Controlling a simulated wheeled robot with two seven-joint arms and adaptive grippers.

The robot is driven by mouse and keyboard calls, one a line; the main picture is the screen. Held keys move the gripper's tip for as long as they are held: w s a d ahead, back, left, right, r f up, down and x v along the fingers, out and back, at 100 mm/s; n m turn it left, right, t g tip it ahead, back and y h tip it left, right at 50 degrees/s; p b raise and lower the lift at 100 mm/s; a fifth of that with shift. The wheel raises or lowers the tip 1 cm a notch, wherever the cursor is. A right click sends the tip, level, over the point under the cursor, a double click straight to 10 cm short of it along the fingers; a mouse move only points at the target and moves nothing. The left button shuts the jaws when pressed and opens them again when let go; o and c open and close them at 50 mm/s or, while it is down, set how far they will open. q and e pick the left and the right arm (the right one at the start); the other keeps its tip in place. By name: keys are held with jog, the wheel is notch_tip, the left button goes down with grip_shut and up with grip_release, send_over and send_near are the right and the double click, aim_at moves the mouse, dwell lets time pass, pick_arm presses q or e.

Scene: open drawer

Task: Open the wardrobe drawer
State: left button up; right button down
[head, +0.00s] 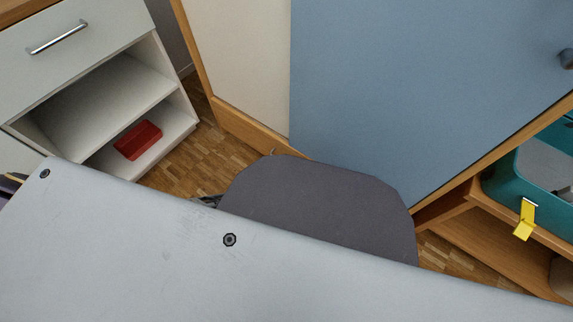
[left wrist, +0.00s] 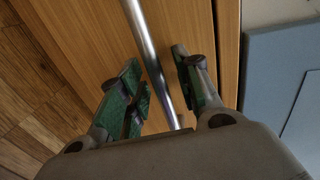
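The wardrobe (head: 430,80) shows in the head view with a blue door and a cream panel; a low wooden front (head: 243,124) runs beneath them. In the left wrist view a wooden front (left wrist: 92,28) carries a long metal bar handle (left wrist: 146,36). My left gripper (left wrist: 157,62) is open, with one green-padded finger on each side of the bar. The bar runs between the fingers; I cannot tell whether either finger touches it. In the head view the left gripper is not clearly seen. My right gripper is in neither view.
A white cabinet (head: 110,50) with a metal handle (head: 58,37) stands at the left, a red box (head: 138,140) on its low shelf. A teal bin (head: 510,180) with a yellow tag (head: 525,219) is at the right. Parquet floor (head: 187,160) shows between the cabinet and wardrobe.

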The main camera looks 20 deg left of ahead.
pick_arm(q)
grip_shut()
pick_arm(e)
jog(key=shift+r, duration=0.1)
pick_arm(q)
jog(key=shift+s, duration=0.15)
